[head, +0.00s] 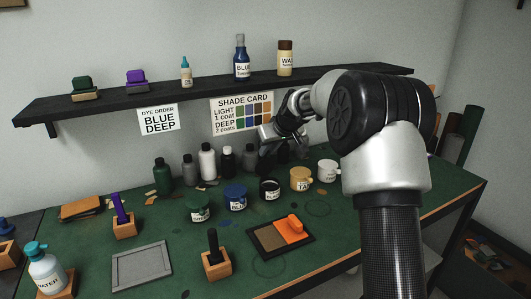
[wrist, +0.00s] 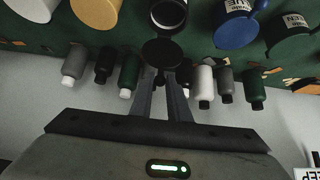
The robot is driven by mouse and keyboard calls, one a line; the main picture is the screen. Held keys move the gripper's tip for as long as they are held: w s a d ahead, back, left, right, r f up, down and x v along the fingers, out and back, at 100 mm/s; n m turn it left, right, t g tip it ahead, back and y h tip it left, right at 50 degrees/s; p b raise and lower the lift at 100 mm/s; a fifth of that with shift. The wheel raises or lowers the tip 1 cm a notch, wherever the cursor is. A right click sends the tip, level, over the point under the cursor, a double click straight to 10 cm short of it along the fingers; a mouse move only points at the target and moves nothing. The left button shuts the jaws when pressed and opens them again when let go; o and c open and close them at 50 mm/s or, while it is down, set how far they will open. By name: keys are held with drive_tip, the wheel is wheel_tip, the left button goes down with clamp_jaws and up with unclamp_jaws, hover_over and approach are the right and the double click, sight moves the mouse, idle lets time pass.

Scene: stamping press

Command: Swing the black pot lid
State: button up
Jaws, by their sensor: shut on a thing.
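The black pot (head: 269,191) stands in the row of pots on the green bench in the head view. In the wrist view the black pot (wrist: 168,14) shows at the top with its round mouth in view. Its black lid (wrist: 163,52) shows as a dark disc beside the pot's rim, at my fingertips. My gripper (wrist: 164,74) is shut on the lid's edge. In the head view my gripper (head: 268,163) reaches down behind the black pot, and the lid is hard to make out there against the dark fingers.
A blue pot (head: 235,198) and a green pot (head: 198,210) stand to the left, a yellow pot (head: 301,180) and a white pot (head: 328,172) to the right. Several bottles (head: 207,161) stand close behind. A black shelf (head: 210,88) hangs above on the wall.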

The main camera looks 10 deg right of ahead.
drive_tip(key=shift+s+d, duration=0.15)
drive_tip(key=shift+s, duration=0.15)
drive_tip(key=shift+f, duration=0.15)
drive_tip(key=s+b, duration=0.2)
drive_tip(key=s+d+b, duration=0.1)
drive_tip(key=shift+f, duration=0.4)
drive_tip(key=shift+f+b, duration=0.15)
drive_tip(key=shift+b, duration=0.25)
